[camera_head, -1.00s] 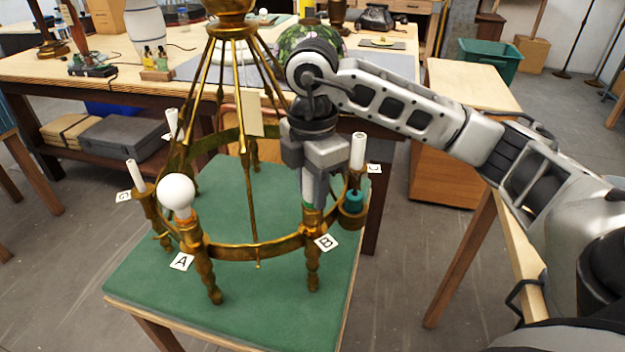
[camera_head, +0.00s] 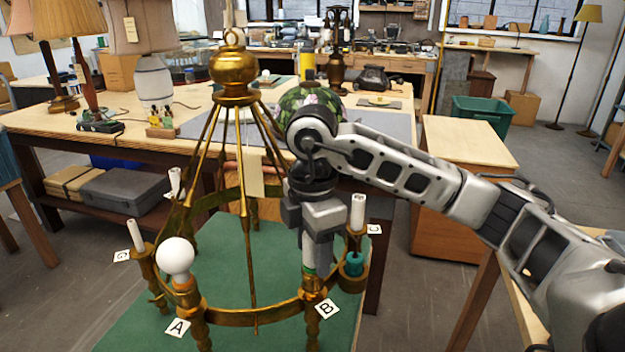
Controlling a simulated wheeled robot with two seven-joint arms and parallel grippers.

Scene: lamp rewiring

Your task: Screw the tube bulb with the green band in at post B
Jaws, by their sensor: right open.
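The brass chandelier (camera_head: 245,318) stands on a green-topped table (camera_head: 135,318). Post B, with its label B (camera_head: 327,308), is at the front right of the ring. The tube bulb with the green band (camera_head: 309,262) is upright at post B, its lower part and band showing under my right gripper (camera_head: 314,250). That gripper points down around the bulb's upper part; its jaws are open. The bulb's top is hidden by the gripper. I cannot tell how deep its base sits. My left gripper is not in view.
A round white bulb (camera_head: 176,257) is at post A, label A (camera_head: 177,328). White candle tubes stand at post C (camera_head: 357,212) and post G (camera_head: 135,235). A teal piece (camera_head: 355,263) sits right of post B. Brass rods slope up left of my gripper. A workbench (camera_head: 50,118) stands behind.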

